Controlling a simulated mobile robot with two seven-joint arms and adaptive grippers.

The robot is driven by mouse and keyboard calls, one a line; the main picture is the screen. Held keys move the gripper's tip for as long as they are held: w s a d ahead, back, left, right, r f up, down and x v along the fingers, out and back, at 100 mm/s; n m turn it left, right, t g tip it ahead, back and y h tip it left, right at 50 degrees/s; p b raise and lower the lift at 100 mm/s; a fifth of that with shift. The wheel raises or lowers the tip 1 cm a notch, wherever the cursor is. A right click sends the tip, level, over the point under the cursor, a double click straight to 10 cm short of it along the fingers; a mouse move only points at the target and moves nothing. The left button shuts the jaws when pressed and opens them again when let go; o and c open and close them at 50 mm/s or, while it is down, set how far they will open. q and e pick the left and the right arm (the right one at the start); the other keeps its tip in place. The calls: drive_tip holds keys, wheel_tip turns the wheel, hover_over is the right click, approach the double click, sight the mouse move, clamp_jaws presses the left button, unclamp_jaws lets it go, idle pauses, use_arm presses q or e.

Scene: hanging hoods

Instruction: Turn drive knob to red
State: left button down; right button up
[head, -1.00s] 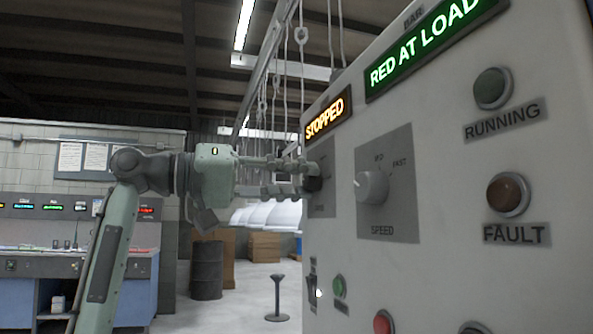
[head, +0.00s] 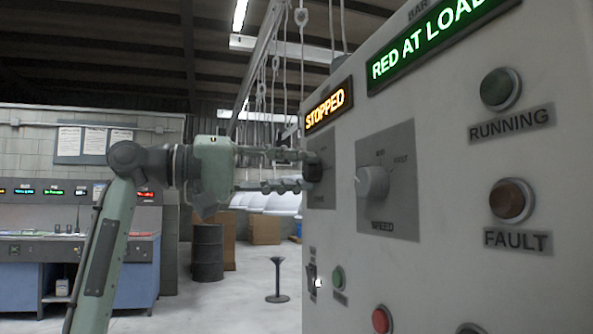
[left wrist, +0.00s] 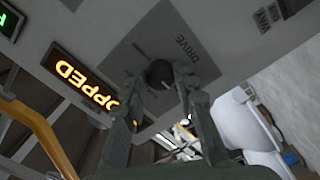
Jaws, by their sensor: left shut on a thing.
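The drive knob (head: 313,167) is a small black knob on a grey plate at the left edge of the pale control panel (head: 440,130). In the left wrist view the dark knob (left wrist: 160,73) sits on the plate marked DRIVE (left wrist: 150,45), with a pale pointer mark on it. My left gripper (head: 302,171) reaches in from the left and is shut on the knob, one finger on each side. In the left wrist view the fingers (left wrist: 160,85) flank the knob. Colour marks around it are hard to make out. My right gripper is not in view.
The panel displays read STOPPED (head: 328,109) and RED AT LOAD (head: 430,40). A switch (head: 312,281), a green button (head: 338,278) and a red button (head: 381,319) are lower. A post (head: 277,280) stands on the floor.

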use_arm(q)
drive_tip(key=c, duration=1.2)
unclamp_jaws()
drive_tip(key=v, duration=1.2)
